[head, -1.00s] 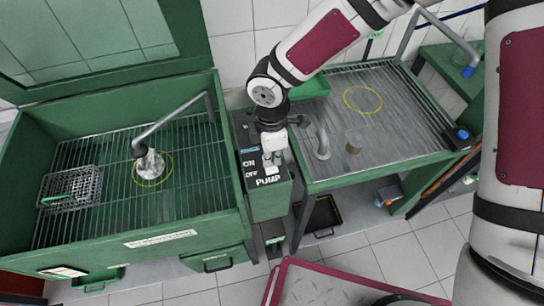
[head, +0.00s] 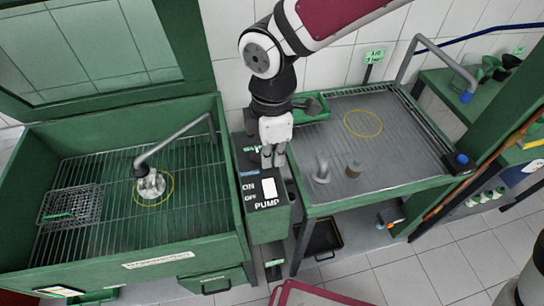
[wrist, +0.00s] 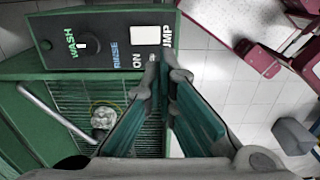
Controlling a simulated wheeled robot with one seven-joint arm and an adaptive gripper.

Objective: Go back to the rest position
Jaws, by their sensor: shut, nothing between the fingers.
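My gripper (head: 272,155) hangs with its fingers down above the green pump control box (head: 268,222), in front of the wall. Its fingers are closed together with nothing between them. The white pump switch (head: 269,188) shows uncovered below the fingertips, apart from them. In the wrist view my gripper (wrist: 164,68) has both teal-sided fingers meeting near the tips, beside the switch panel (wrist: 110,18) with its white switch (wrist: 145,36) and black wash/rinse knob (wrist: 90,45).
The green wash basin (head: 120,268) stands left, with a curved spout (head: 175,140) over a shiny metal part (head: 150,184) and a wire basket (head: 70,205). A red-edged surface (head: 300,290) lies in front.

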